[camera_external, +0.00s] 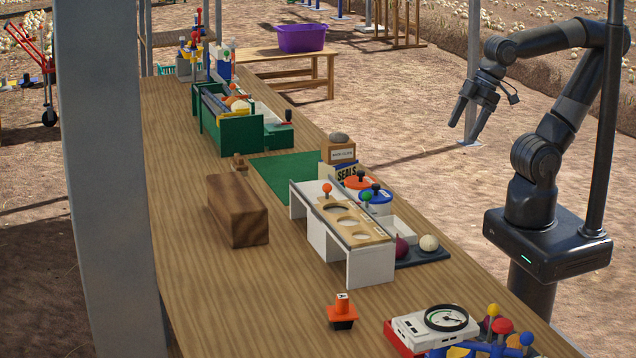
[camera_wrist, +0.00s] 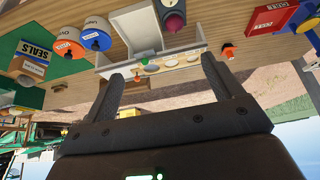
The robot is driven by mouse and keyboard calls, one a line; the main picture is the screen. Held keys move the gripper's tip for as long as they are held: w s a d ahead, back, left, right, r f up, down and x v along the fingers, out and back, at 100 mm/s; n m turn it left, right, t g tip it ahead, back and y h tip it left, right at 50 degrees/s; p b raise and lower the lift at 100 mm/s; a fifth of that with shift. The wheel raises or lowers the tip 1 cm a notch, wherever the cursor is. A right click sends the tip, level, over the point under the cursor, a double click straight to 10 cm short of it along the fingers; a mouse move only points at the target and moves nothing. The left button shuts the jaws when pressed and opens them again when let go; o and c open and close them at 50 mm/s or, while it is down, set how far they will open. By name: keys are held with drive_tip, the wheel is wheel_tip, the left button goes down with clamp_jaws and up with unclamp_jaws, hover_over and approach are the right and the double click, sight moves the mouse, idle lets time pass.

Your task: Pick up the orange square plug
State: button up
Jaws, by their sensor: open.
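An orange square plug (camera_external: 341,304) stands upright on the wooden table near its front, with a small marked top and a dark square base. In the wrist view a small orange piece (camera_wrist: 228,52), seemingly the same plug, shows just right of the right finger. My gripper (camera_external: 464,131) is open and empty, raised off the right side of the table, far from the plug and well above it. Its two fingers spread wide in the wrist view (camera_wrist: 162,68), with nothing between them held.
A white stand with round holes (camera_external: 330,225) is behind the plug. A white scale (camera_external: 430,328) is to its right. A brown wooden block (camera_external: 237,208) lies left of the stand. Orange (camera_external: 358,182) and blue (camera_external: 375,195) round pieces sit by the SEALS box. Table left of the plug is clear.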

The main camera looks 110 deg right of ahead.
drive_tip(key=n+g, duration=0.1)
hover_over(338, 312)
drive_tip(key=s+d, duration=0.2)
drive_tip(key=s, duration=0.1)
drive_tip(key=f, duration=2.2)
drive_tip(key=shift+a+f, duration=0.2)
drive_tip(key=shift+f, duration=0.15)
drive_tip(key=shift+y, duration=0.3)
drive_tip(key=shift+a+x, duration=0.15)
drive_tip(key=shift+x, duration=1.3)
drive_tip(key=shift+a+x, duration=0.15)
drive_tip(key=shift+x, duration=1.35)
